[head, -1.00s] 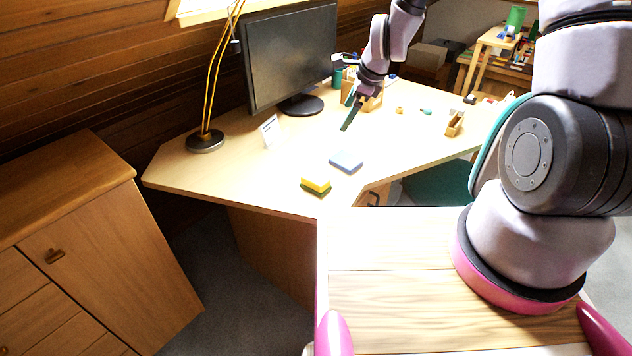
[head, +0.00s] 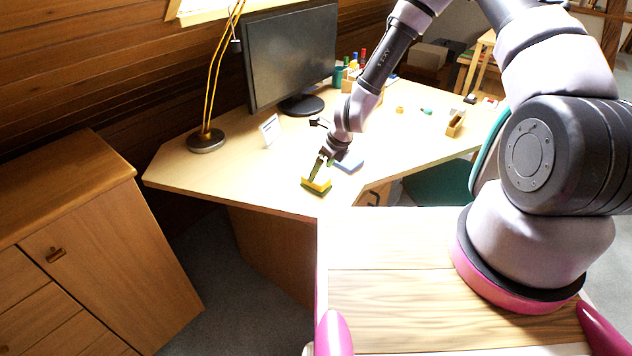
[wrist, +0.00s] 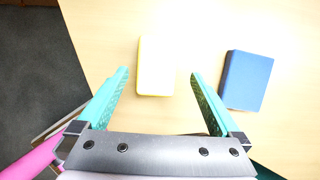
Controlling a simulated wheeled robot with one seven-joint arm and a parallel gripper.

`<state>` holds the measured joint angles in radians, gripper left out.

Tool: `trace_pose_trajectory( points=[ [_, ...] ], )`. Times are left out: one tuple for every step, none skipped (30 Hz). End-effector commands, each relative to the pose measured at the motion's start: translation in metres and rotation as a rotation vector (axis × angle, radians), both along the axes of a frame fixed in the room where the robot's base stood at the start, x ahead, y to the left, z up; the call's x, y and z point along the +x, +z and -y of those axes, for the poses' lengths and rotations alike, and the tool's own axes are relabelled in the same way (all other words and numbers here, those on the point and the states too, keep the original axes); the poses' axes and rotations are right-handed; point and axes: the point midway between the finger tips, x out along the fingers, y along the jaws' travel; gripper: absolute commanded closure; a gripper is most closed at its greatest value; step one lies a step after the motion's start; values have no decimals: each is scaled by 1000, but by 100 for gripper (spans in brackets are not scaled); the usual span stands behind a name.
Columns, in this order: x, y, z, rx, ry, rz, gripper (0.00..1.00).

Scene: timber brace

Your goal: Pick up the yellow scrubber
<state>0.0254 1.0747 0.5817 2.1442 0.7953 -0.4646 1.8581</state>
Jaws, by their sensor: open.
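The yellow scrubber (head: 318,184) lies on the desk near its front edge, with a dark green layer under the yellow. It also shows in the wrist view (wrist: 156,66), pale and washed out by bright light. My gripper (head: 316,172) is at the scrubber in the head view, its fingers covering part of it. In the wrist view my gripper (wrist: 158,76) is open, with one teal finger on each side of the scrubber's near end and a gap on both sides.
A blue block (wrist: 247,80) lies just right of the right finger, and in the head view (head: 349,162) it sits beside my wrist. A lamp (head: 206,141), a monitor (head: 290,55) and a small white card (head: 269,129) stand behind. The desk (head: 235,180) is clear to the left.

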Motion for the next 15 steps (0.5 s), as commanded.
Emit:
trace_pose_trajectory(
  points=[
    [0, -7, -4, 0, 1, -1, 0],
    [0, -11, -6, 0, 2, -2, 0],
    [2, -17, -9, 0, 2, -2, 0],
    [3, -21, -12, 0, 1, -1, 0],
    [3, -25, -14, 0, 2, -2, 0],
    [5, -30, -15, 0, 1, -1, 0],
    [6, -33, -16, 0, 1, 0, 0],
    [6, -36, -17, 0, 2, -2, 0],
    [7, -39, -18, 0, 1, -1, 0],
    [8, -40, -18, 0, 1, 0, 0],
    [8, -41, -19, 0, 1, 0, 0],
    [9, -42, -19, 0, 2, 1, 0],
    [9, -42, -19, 0, 2, 1, 0],
    [9, -42, -19, 0, 2, 1, 0],
    [9, -41, -19, 0, 2, 1, 0]
  ],
)
